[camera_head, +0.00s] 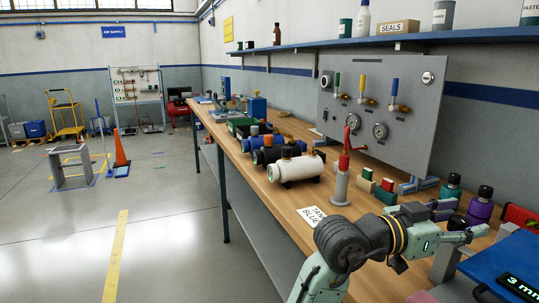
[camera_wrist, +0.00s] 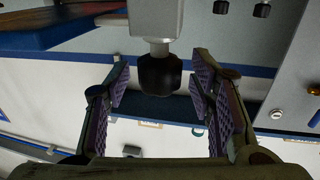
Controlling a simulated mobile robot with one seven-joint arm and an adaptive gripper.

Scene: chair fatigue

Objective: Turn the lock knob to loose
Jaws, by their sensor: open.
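A black knob (camera_wrist: 160,75), which appears to be the lock knob, sits on a short metal stem below a grey block (camera_wrist: 156,20) in the wrist view. My gripper (camera_wrist: 161,92) is open, with one purple-padded finger on each side of the knob and a visible gap at both sides. In the head view my gripper (camera_head: 462,221) is at the right, over the bench's near end, beside a blue plate (camera_head: 497,262) with a dark display reading "3 mm". The knob's pointer or marking cannot be made out.
Dark-capped purple (camera_head: 480,210) and teal (camera_head: 453,187) bottles stand just behind my gripper. A red-topped post (camera_head: 342,180) and a white cylinder (camera_head: 296,169) stand farther along the wooden bench (camera_head: 285,209). A grey gauge panel (camera_head: 375,110) rises behind.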

